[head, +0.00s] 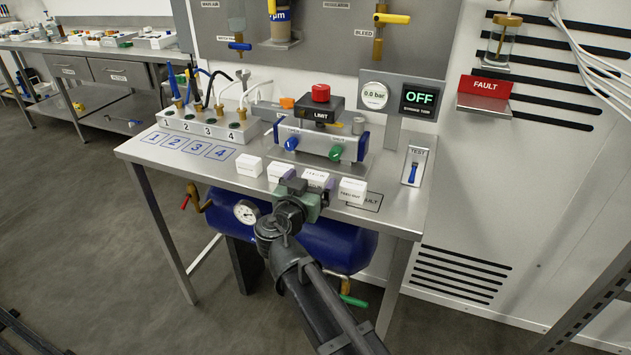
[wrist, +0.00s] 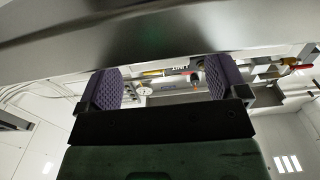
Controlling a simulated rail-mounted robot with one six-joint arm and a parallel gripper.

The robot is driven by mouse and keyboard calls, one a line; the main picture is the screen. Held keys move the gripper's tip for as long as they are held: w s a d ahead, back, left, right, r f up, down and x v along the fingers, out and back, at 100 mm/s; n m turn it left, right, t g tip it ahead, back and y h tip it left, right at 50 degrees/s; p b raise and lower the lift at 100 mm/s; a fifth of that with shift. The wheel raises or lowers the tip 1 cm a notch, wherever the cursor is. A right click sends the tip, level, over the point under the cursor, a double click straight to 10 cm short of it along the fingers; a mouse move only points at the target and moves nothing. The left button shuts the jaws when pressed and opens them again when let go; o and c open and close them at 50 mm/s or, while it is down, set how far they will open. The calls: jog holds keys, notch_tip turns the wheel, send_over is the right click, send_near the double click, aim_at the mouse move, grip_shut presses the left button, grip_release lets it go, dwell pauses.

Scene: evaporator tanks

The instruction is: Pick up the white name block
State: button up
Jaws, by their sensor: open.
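Several small white name blocks stand in a row along the front of the steel table: a leftmost one (head: 249,166), one beside it (head: 279,172), another (head: 315,178) and a rightmost one (head: 352,191). Their print is too small to read surely. My gripper (head: 309,186) is open at the table's front, its purple pads on either side of the third block as the head view sees it. The wrist view shows the open pads of the gripper (wrist: 165,88) with no block between them. The gripper partly hides the second and third blocks.
Numbered outlines (head: 188,145) mark the tabletop at left; a "FAULT" outline (head: 365,202) lies by the rightmost block. Behind the blocks stands a valve unit (head: 320,140) with a red button (head: 321,93). A test switch (head: 415,166) is at right. A blue tank (head: 340,245) sits below.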

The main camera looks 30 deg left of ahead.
aim_at(316, 174)
jog(key=w, duration=0.3)
jog(key=shift+w+a, duration=0.15)
jog(key=shift+a, duration=0.1)
jog(key=c, duration=1)
jog(key=shift+r, duration=0.15)
